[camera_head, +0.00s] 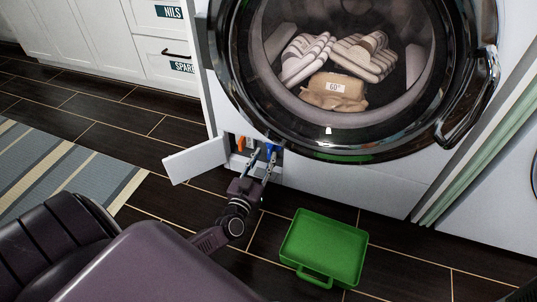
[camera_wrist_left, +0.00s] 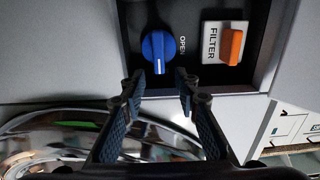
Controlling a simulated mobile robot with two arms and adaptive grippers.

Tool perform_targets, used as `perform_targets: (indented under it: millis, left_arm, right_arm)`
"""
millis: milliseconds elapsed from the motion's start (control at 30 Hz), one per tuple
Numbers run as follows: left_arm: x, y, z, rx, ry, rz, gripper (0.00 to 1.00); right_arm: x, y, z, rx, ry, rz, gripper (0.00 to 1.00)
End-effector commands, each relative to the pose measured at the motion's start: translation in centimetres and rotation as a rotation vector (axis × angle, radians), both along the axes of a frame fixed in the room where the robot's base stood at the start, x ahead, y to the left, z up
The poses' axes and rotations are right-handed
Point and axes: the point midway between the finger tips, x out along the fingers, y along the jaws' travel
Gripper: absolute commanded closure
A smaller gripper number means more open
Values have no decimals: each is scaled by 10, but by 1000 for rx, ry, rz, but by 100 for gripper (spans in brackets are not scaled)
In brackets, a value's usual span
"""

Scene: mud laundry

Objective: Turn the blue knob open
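The blue knob (camera_wrist_left: 158,47) is on a dark recessed panel low on the washer, beside the printed word OPEN. A white line runs across it. In the head view the knob (camera_head: 272,149) is partly hidden by my left gripper (camera_head: 264,160). In the left wrist view the left gripper (camera_wrist_left: 162,88) is open and empty, its two fingertips apart, just short of the knob and roughly in line with it. A gap seems to show between fingertips and knob; exact contact is hard to tell. My right gripper is not in view.
An orange filter handle (camera_wrist_left: 231,46) labelled FILTER sits beside the knob. The white flap (camera_head: 196,160) hangs open left of the recess. The round washer door (camera_head: 335,152) overhangs above. A green tray (camera_head: 322,247) lies on the floor to the right.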

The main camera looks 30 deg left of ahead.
Motion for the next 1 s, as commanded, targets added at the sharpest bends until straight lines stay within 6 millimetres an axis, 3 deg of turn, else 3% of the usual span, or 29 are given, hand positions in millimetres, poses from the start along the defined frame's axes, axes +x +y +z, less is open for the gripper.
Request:
perform_targets:
  millis: [67, 200, 567, 867, 1000]
  left_arm:
    - [13, 3, -3, 0, -3, -1, 71]
    - [28, 7, -2, 0, -1, -1, 71]
    - [36, 8, 0, 0, 1, -1, 71]
    - [35, 8, -1, 0, 1, -1, 100]
    - [35, 8, -1, 0, 1, -1, 100]
  right_arm:
    - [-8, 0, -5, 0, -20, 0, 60]
    - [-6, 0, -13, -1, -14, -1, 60]
    - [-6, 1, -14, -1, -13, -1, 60]
    - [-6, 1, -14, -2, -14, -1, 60]
    - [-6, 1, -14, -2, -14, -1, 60]
